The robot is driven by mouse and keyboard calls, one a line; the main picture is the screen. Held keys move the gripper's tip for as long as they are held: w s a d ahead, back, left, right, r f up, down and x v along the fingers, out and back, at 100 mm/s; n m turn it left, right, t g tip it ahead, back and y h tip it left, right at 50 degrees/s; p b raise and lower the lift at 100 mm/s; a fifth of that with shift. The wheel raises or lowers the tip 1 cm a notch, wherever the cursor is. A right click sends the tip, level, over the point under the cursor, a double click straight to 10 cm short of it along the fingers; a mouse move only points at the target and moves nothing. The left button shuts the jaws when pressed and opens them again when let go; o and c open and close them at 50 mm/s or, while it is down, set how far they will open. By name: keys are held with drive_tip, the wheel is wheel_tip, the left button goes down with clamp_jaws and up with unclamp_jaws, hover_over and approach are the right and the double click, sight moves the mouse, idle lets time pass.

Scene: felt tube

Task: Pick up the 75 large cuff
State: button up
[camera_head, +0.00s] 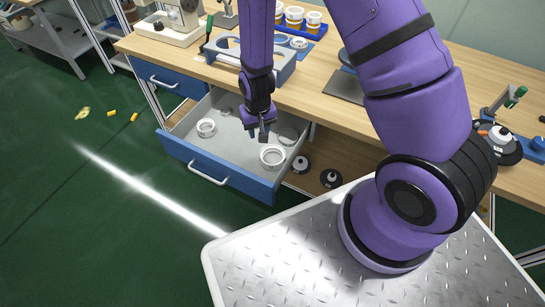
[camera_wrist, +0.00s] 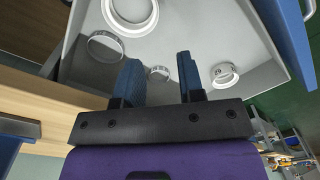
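Several cuffs lie in an open drawer. The biggest, a white ring (camera_head: 272,166), sits near the drawer's front right corner; it also shows at the top of the wrist view (camera_wrist: 129,31), cut by the edge. It looks like the large cuff, but no size marking is readable. A grey ring (camera_head: 289,141) lies behind it, a smaller white ring (camera_head: 205,133) at the left, and a small one (camera_wrist: 158,75) farther back, partly behind a finger. My gripper (camera_head: 263,137) hangs over the drawer, just behind the big ring. Its fingers (camera_wrist: 160,62) are apart with nothing held.
The grey drawer with a blue front (camera_head: 225,176) juts from under a wooden workbench (camera_head: 310,98). Its side walls stand around the cuffs. A blue-grey tool caddy (camera_head: 275,68) stands on the bench above. Two dark-based parts (camera_head: 331,178) lie on a shelf right of the drawer.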

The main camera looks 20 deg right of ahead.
drive_tip(key=f, duration=0.3)
drive_tip(key=s+f, duration=0.1)
drive_tip(key=f, duration=0.5)
drive_tip(key=shift+s+a+f, duration=0.1)
drive_tip(key=shift+s+f, duration=0.05)
drive_tip(key=shift+f, duration=0.25)
drive_tip(key=shift+w+f, duration=0.2)
drive_tip(key=shift+f, duration=1.15)
drive_tip(key=shift+w+f, duration=0.2)
drive_tip(key=shift+f, duration=1.1)
clamp_jaws()
